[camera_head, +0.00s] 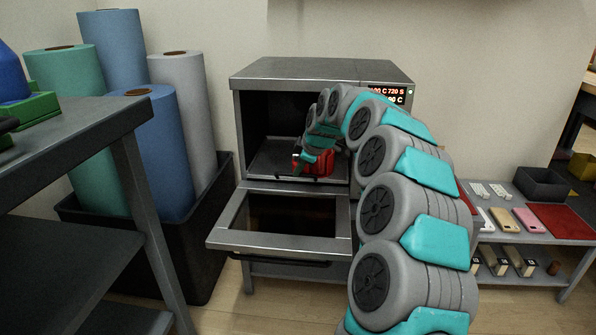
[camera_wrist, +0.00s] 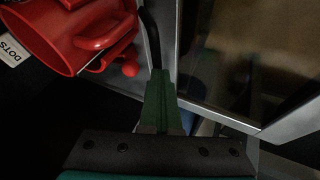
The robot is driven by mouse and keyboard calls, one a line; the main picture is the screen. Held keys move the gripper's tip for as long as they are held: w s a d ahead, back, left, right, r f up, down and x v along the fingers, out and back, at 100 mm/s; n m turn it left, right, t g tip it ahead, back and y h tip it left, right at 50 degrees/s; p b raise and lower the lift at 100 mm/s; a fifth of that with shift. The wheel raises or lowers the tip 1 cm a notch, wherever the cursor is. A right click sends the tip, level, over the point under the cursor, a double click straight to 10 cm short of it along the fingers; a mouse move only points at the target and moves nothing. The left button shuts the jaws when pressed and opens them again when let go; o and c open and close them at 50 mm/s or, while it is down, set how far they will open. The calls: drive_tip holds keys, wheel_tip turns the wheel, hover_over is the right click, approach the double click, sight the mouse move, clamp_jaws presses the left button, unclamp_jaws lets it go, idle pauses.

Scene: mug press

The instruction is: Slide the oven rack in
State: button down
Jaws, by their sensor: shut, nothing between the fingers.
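The grey oven (camera_head: 300,75) stands against the wall with its door (camera_head: 225,232) folded down and open. The oven rack (camera_head: 268,165) lies inside the cavity near its mouth, and my arm hides part of it. A red mug (camera_head: 323,160) sits on the rack; in the wrist view the mug (camera_wrist: 70,35) lies at the upper left, its handle facing my fingers. My gripper (camera_wrist: 159,78) is shut and empty. Its green fingertips are beside a dark curved bar (camera_wrist: 151,35), which looks like the rack's front handle. I cannot tell whether they touch.
The door's metal frame and glass (camera_wrist: 235,60) lie close on the right in the wrist view. A dark table (camera_head: 75,135) and a bin of paper rolls (camera_head: 185,265) stand left. A low shelf (camera_head: 505,238) with small items stands right.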

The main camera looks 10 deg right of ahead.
drive_tip(key=shift+w+d+f+p, duration=0.1)
drive_tip(key=shift+w+d+p, duration=0.35)
drive_tip(key=shift+w, duration=0.7)
drive_tip(key=shift+w+d+f+p, duration=0.1)
drive_tip(key=shift+w+d+p, duration=0.3)
drive_tip(key=shift+w, duration=0.7)
drive_tip(key=shift+w+d+p, duration=0.3)
drive_tip(key=shift+w+p, duration=0.2)
drive_tip(key=shift+w, duration=0.65)
